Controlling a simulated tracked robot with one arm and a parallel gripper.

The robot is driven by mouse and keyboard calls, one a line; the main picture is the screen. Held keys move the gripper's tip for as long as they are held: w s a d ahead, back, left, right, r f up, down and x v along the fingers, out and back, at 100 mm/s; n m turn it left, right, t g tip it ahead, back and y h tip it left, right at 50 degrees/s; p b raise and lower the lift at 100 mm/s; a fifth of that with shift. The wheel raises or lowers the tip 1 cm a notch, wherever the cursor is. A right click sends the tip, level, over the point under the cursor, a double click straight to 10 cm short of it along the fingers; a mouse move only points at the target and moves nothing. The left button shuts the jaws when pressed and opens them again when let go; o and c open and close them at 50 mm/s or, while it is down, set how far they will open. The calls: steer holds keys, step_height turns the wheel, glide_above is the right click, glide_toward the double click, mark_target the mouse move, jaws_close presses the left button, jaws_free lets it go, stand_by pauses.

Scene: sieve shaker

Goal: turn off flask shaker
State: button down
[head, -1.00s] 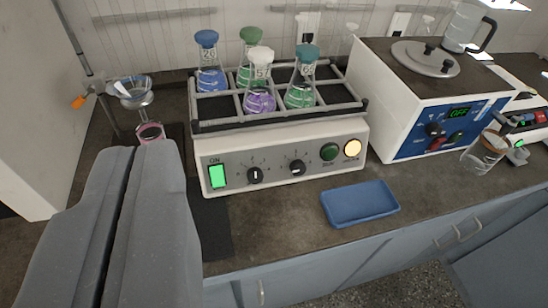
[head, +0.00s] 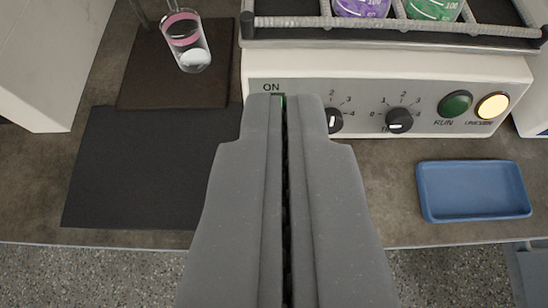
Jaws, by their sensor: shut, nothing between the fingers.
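The flask shaker (head: 360,78) is a white box with a front panel, standing on the bench. Its power switch (head: 283,101), under the label ON, is almost wholly hidden behind my fingertips; only a sliver of green shows. My gripper (head: 284,100) is shut and empty, its tips in front of the switch. I cannot tell whether they touch it. Right of it are two black knobs (head: 399,121), a dark green RUN button (head: 455,104) and a lit yellow lamp (head: 492,105). Flasks with purple (head: 361,6) and green (head: 433,8) liquid stand in the rack on top.
A blue tray (head: 474,190) lies on the bench at the right. A dark mat (head: 140,170) lies at the left. Behind it, a vessel with pink liquid (head: 185,40) stands over a dark base. The bench's front edge runs below.

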step_height(320, 180, down, 13)
steer(key=w+g+p, duration=0.2)
steer(key=p, duration=0.3)
steer(key=shift+a+g, duration=0.3)
steer(key=shift+a, duration=0.1)
steer(key=shift+f, duration=0.1)
steer(key=b+x, duration=0.1)
steer(key=x, duration=0.6)
steer(key=b+x, duration=0.1)
steer(key=x, duration=0.6)
steer(key=shift+a, duration=0.25)
steer(key=shift+b, duration=0.3)
